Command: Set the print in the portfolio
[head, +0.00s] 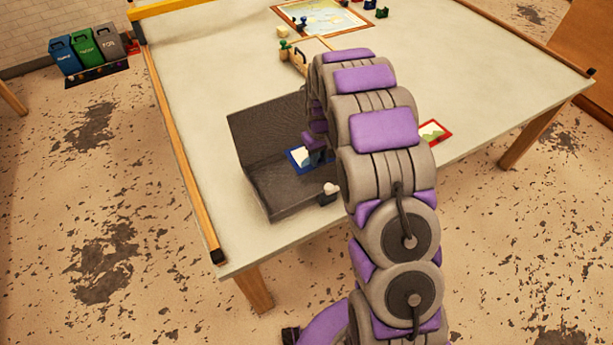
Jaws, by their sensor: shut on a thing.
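A dark grey open case, which looks like the portfolio (262,128), stands near the table's front left edge with its back panel raised. A small blue-framed print (295,156) shows over the case's inside, partly hidden by my arm. My gripper (316,157) is at the print's right side and is shut on it. The fingertips are mostly hidden behind my arm. I cannot tell whether the print touches the case floor. Another small print with a red frame (437,131) lies on the table to the right of my arm.
My arm covers the middle of the table (490,60). A small dark object with a white top (329,190) sits at the case's front right corner. A framed map (322,17) and small figures lie at the back. Bins (85,50) stand on the floor at left.

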